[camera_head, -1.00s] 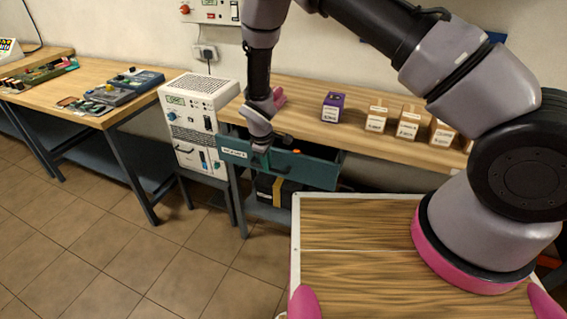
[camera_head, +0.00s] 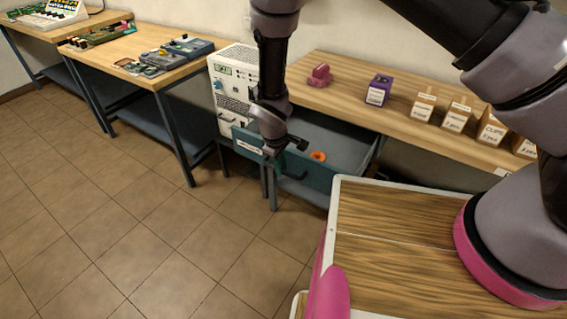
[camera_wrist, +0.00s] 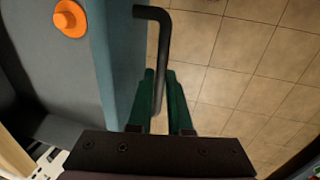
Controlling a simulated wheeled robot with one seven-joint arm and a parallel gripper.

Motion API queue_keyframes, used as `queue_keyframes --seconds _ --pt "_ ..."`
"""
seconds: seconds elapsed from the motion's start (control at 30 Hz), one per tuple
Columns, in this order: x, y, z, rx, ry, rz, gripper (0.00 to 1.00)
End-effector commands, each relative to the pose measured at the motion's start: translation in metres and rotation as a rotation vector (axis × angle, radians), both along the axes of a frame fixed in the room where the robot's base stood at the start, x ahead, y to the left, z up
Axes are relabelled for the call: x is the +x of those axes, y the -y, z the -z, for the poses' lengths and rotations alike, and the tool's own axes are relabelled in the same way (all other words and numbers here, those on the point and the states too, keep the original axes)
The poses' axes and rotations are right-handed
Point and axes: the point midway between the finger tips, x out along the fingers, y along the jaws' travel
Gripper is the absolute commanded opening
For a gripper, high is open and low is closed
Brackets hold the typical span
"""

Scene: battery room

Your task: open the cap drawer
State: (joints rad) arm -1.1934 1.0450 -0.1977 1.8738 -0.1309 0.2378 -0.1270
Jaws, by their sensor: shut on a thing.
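The cap drawer (camera_head: 318,186) is a teal-fronted drawer with a pale label, under the wooden bench. It stands pulled well out, and its grey inside shows. An orange round piece (camera_head: 317,156) lies in it, also seen in the wrist view (camera_wrist: 70,18). My gripper (camera_head: 284,166) is at the drawer front. In the wrist view its green fingers (camera_wrist: 168,88) are shut around the dark bar handle (camera_wrist: 163,38). The handle's far end bends towards the drawer front (camera_wrist: 113,60). The lower part of the handle is partly hidden between the fingers.
The bench top (camera_head: 345,92) holds a pink object (camera_head: 320,76), a purple box (camera_head: 378,91) and several labelled wooden boxes (camera_head: 457,115). A white instrument cabinet (camera_head: 232,85) stands left of the drawer. Another workbench (camera_head: 150,85) is further left. The tiled floor (camera_head: 150,230) before the drawer is clear.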

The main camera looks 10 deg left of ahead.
Motion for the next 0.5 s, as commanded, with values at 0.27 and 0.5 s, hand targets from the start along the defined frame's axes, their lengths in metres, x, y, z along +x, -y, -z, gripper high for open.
queue_keyframes --seconds 0.27,0.5 --pt "0.0003 0.0000 -0.0005 0.000 0.000 0.001 0.21" --pt "0.0003 0.0001 -0.0003 0.000 0.000 0.001 0.47"
